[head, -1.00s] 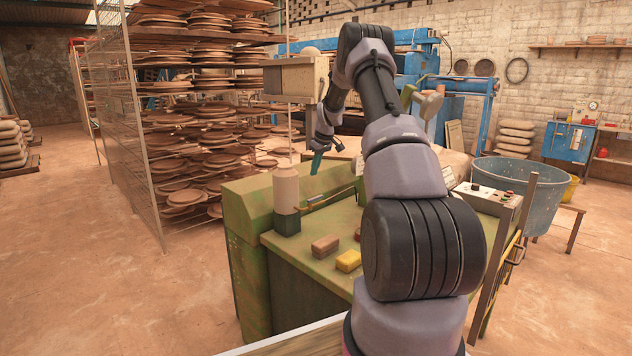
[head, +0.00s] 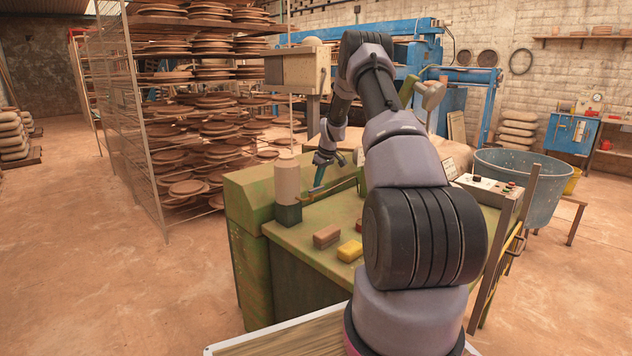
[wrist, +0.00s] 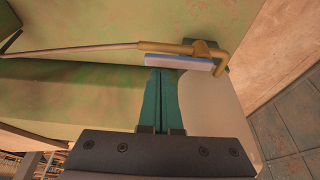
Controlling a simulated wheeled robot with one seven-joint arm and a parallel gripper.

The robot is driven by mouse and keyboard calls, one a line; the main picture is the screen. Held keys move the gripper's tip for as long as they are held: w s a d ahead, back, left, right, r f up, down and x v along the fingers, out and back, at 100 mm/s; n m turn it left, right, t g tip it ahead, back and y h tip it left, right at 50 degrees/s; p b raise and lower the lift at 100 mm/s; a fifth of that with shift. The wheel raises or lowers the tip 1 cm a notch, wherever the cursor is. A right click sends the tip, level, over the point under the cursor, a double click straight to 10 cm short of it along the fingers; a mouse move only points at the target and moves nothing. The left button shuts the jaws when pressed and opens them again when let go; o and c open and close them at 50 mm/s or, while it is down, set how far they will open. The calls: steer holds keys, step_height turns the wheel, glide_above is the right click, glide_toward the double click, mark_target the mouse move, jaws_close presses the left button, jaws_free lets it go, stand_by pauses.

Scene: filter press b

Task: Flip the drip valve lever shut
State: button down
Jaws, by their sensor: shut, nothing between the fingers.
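The drip valve lever (wrist: 178,62) is a pale lavender bar on a brass valve and pipe (wrist: 190,48) in the wrist view. The bar lies roughly along the pipe. My gripper (wrist: 162,72) has teal fingers pressed together, with nothing between them. Their tips are right at the lever's near edge; I cannot tell whether they touch it. In the head view my gripper (head: 318,184) points down beside the brass pipe (head: 330,190), just right of the cream bottle (head: 287,180). The lever is too small to make out there.
The bottle stands on a dark green block (head: 288,215) at the green bench's left edge. A brown block (head: 327,236) and a yellow block (head: 350,251) lie on the bench (head: 300,250).

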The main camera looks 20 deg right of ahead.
mark_target(324, 187)
steer(key=shift+s+d+m+h, duration=0.3)
steer(key=shift+s+m, duration=0.1)
steer(key=shift+m, duration=0.5)
steer(key=shift+s+m, duration=0.2)
steer(key=shift+m, duration=0.3)
steer(key=s+m, duration=0.1)
steer(key=m, duration=0.1)
steer(key=s+m+h, duration=0.1)
steer(key=m, duration=0.1)
steer(key=shift+d+h, duration=0.15)
steer(key=shift+h, duration=0.15)
steer(key=s+m, duration=0.1)
steer(key=m, duration=0.2)
steer(key=s+m+g+h, duration=0.1)
steer(key=m, duration=0.2)
steer(key=s+a+m+h, duration=0.1)
steer(key=m, duration=0.2)
steer(key=shift+s+a+g, duration=0.1)
steer(key=shift+s+g, duration=0.15)
steer(key=shift+g, duration=0.05)
steer(key=shift+a, duration=0.1)
steer(key=shift+w+a, duration=0.45)
steer(key=shift+w, duration=0.2)
